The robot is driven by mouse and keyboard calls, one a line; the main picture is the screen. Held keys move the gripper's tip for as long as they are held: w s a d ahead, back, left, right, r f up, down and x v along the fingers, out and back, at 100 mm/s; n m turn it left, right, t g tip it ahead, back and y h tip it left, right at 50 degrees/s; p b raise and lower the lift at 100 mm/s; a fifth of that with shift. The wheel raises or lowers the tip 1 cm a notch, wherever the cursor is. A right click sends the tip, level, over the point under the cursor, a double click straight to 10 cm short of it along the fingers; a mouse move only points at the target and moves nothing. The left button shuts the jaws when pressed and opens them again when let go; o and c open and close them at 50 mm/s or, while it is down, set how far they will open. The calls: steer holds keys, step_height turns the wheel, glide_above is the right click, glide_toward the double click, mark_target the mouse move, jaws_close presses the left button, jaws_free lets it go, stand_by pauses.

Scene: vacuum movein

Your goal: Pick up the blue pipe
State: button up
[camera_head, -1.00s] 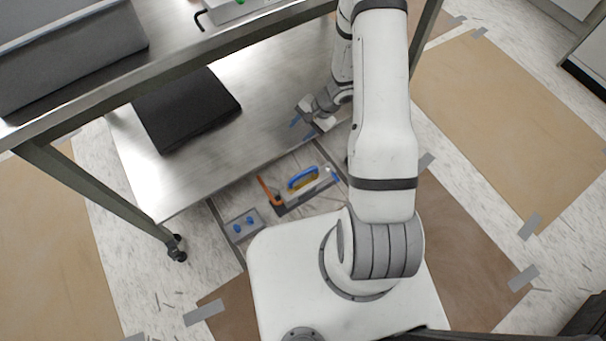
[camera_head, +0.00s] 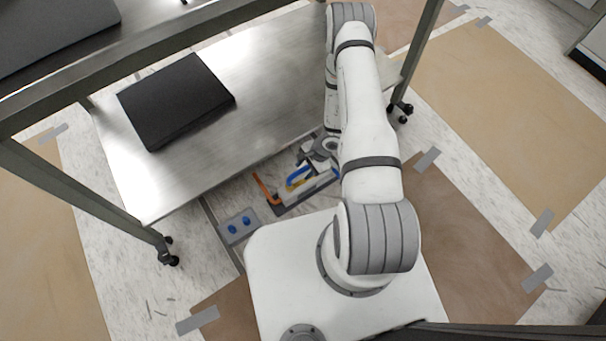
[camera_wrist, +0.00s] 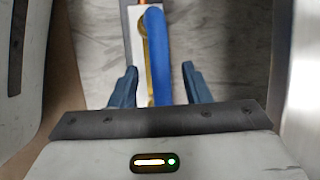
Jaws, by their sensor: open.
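The blue pipe (camera_wrist: 158,55) runs lengthwise through the middle of the wrist view, with a yellow part beside it. In the head view the blue pipe (camera_head: 297,178) lies on a tray on my base, partly hidden by my gripper. My gripper (camera_wrist: 160,85) is open, with one dark blue finger on each side of the pipe's near end in the wrist view. I cannot tell whether the fingers touch it. In the head view my gripper (camera_head: 306,160) is just over the pipe, beside the lower shelf's edge.
A metal cart's lower shelf (camera_head: 225,120) holds a black flat box (camera_head: 175,100). An orange piece (camera_head: 263,188) lies beside the pipe. The cart's shelf edge is close to my arm.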

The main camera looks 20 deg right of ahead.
steer(key=x, duration=0.2)
steer(key=shift+a+f+b, duration=0.15)
steer(key=shift+f+b, duration=0.15)
steer(key=shift+f, duration=0.05)
jaws_close()
